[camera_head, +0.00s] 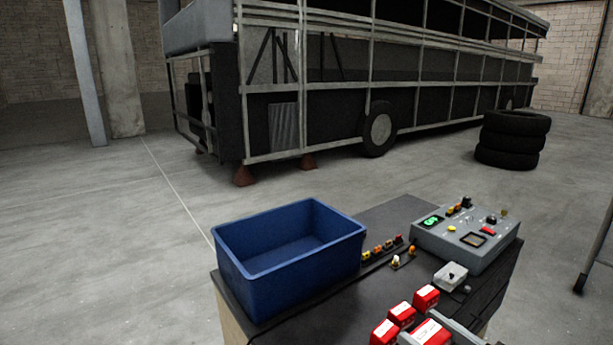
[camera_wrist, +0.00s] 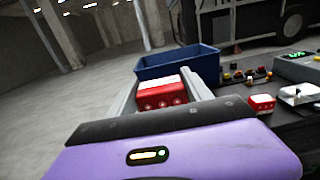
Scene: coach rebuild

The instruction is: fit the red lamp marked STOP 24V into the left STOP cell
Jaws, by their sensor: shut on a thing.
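My gripper (camera_head: 420,325) is at the bottom right of the head view, its lower part cut off by the frame edge. It is shut on a red lamp (camera_head: 431,334) with a white label on top. In the wrist view this lamp (camera_wrist: 161,95) sits between the two grey fingers, its red face towards the camera. More red lamps of the same kind stand beside it on the bench: one at the left (camera_head: 384,332), one in the middle (camera_head: 401,314) and one further back (camera_head: 426,297). The lettering is too small to read. I cannot make out a STOP cell.
An empty blue bin (camera_head: 246,270) stands on the dark bench at the left. A grey control box (camera_head: 455,246) is at the back right, with a small switch box (camera_head: 450,277) before it. Small coloured parts (camera_head: 377,250) lie between. A bus frame (camera_head: 340,85) and stacked tyres (camera_head: 513,140) stand beyond.

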